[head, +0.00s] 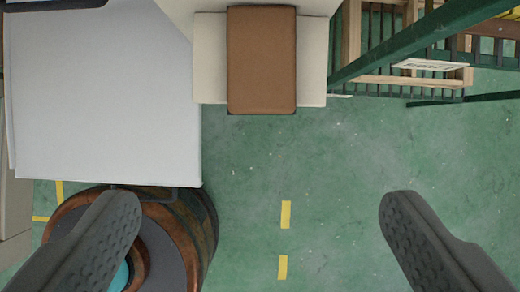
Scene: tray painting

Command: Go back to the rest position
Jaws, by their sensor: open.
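My gripper (260,225) is open and empty, with its two dark grey textured fingers wide apart at the bottom left and bottom right of the head view. No tray can be made out for certain in this view.
A large white flat-topped surface (105,100) fills the upper left. A brown block (262,60) lies on a cream-coloured piece (210,60) at top centre. Green railings and a wooden frame (410,81) stand at upper right. The green floor (330,170) with yellow dashes is clear at centre.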

